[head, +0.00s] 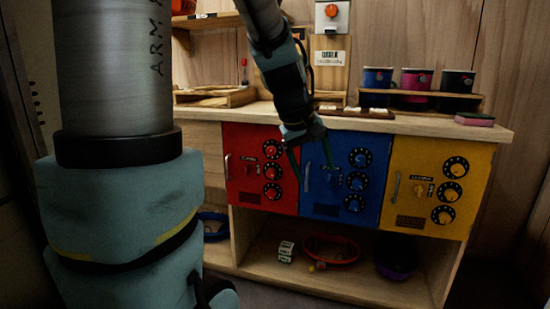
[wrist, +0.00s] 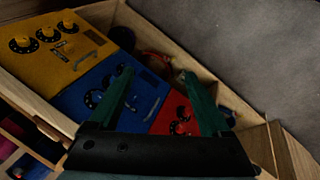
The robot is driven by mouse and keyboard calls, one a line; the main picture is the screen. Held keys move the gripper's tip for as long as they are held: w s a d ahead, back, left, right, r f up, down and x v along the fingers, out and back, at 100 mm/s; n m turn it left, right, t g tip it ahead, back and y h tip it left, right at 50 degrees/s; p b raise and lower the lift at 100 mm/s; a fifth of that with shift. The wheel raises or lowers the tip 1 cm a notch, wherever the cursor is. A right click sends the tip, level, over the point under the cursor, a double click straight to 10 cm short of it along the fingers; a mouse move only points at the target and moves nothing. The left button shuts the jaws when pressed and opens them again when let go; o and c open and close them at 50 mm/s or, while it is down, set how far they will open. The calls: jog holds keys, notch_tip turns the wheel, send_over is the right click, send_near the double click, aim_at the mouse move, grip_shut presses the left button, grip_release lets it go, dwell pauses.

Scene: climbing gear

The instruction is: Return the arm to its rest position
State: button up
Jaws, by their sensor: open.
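My gripper (head: 315,168) hangs in front of the cabinet in the head view, between the red door (head: 262,170) and the blue door (head: 346,172). Its two green fingers are spread, with nothing seen between them. In the wrist view my gripper (wrist: 165,98) is open too, with the blue door (wrist: 98,98) and the red door (wrist: 176,118) behind the fingers. I cannot tell whether a finger touches a door. My arm reaches down from the top of the head view, and a large arm link fills its left side.
The yellow door (head: 437,187) is at right. Above are the wooden counter (head: 420,124), a rack with blue (head: 377,78), pink (head: 416,79) and dark (head: 457,82) mugs. Below, the open shelf holds a red-rimmed bowl (head: 331,249), a purple bowl (head: 397,268) and a small box (head: 286,251).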

jog(key=s+a+f+m+g+y, duration=0.1)
jog(key=s+a+f+m+y, duration=0.1)
jog(key=s+a+f, duration=0.35)
jog(key=s+a+f+m+g+y, duration=0.1)
jog(key=s+a+f+y, duration=0.15)
jog(key=a+f, duration=0.55)
notch_tip(320, 180, up, 23)
jog(key=a+p, duration=0.2)
jog(key=p, duration=1.8)
jog(key=shift+h, duration=0.45)
jog(key=shift+w+f, duration=0.1)
jog(key=shift+f, duration=0.05)
jog(key=shift+c, duration=0.4)
